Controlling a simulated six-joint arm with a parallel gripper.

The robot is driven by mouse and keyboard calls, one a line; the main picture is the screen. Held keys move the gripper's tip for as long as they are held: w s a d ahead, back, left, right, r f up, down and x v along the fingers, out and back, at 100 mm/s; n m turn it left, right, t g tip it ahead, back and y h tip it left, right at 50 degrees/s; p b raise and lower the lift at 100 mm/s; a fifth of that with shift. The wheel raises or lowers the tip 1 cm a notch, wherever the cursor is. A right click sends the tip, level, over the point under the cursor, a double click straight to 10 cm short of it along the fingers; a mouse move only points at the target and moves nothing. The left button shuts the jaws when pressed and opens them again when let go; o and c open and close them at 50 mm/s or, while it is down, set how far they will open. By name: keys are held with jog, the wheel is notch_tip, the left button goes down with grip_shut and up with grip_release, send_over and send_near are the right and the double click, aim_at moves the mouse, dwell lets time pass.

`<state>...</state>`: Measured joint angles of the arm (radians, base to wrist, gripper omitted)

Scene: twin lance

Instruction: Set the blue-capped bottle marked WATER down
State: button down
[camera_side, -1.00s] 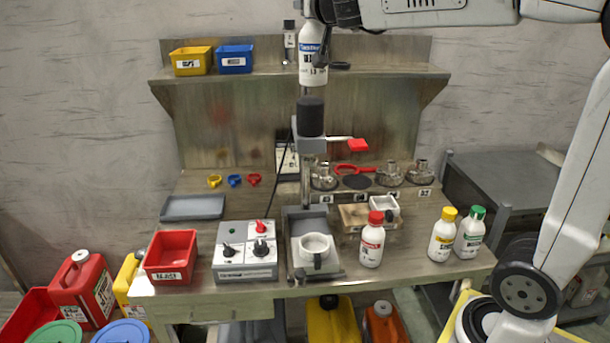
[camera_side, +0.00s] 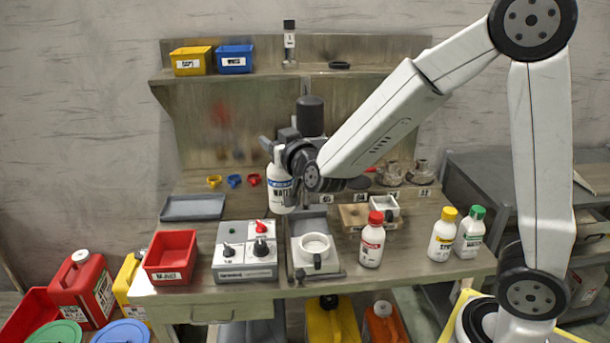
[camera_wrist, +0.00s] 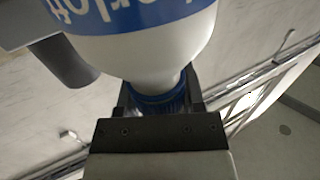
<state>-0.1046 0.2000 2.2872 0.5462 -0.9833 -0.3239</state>
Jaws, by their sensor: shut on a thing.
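The white bottle (camera_side: 281,190) marked WATER, with a blue band on its label, hangs upright below my gripper (camera_side: 279,152) in the side view. My gripper is shut on it at the blue cap. In the wrist view the bottle (camera_wrist: 145,50) fills the upper middle, and its blue cap (camera_wrist: 158,102) sits between the jaws of my gripper (camera_wrist: 160,110). The bottle's lower end is near the back of the bench, between the grey tray and the machine; I cannot tell whether it touches the bench top.
A grey tray (camera_side: 192,208) lies to the left. The control box (camera_side: 245,262) and a white cup (camera_side: 315,247) on a stand are in front. Red-, yellow- and green-capped bottles (camera_side: 372,245) stand to the right. The black-topped column (camera_side: 310,115) is close behind my gripper.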

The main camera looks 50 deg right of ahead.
aim_at(286, 178)
jog(key=shift+n+y, duration=0.5)
jog(key=shift+y, duration=0.3)
jog(key=f, duration=0.2)
jog(key=s+a+f, duration=0.1)
jog(key=f, duration=0.1)
jog(key=s+a+f, duration=0.1)
jog(key=f, duration=0.1)
jog(key=shift+s, duration=0.25)
jog(key=shift+d+f+t+y, duration=0.1)
jog(key=shift+d+t+y, duration=0.1)
jog(key=shift+t+y, duration=0.1)
jog(key=shift+w+d+r+n+t+y, duration=0.2)
jog(key=shift+w+d+n+y, duration=0.1)
jog(key=shift+d+n+y, duration=0.25)
jog(key=shift+w+d+r+n+t+y, duration=0.15)
jog(key=shift+w+d+n+y, duration=0.1)
jog(key=shift+d+n+y, duration=0.3)
jog(key=shift+s+d+f+n+g+y, duration=0.2)
jog(key=shift+s+d+n+y, duration=0.2)
jog(key=shift+d+n+y, duration=0.65)
jog(key=shift+s+d+f+n+g+y, duration=0.25)
jog(key=shift+s+d+n+y, duration=0.3)
jog(key=shift+y, duration=0.95)
jog(key=shift+s+d+f+n+g+y, duration=0.25)
jog(key=shift+d+n+y, duration=0.55)
jog(key=shift+y, duration=0.45)
jog(key=shift+s+d, duration=0.1)
jog(key=shift+d, duration=0.05)
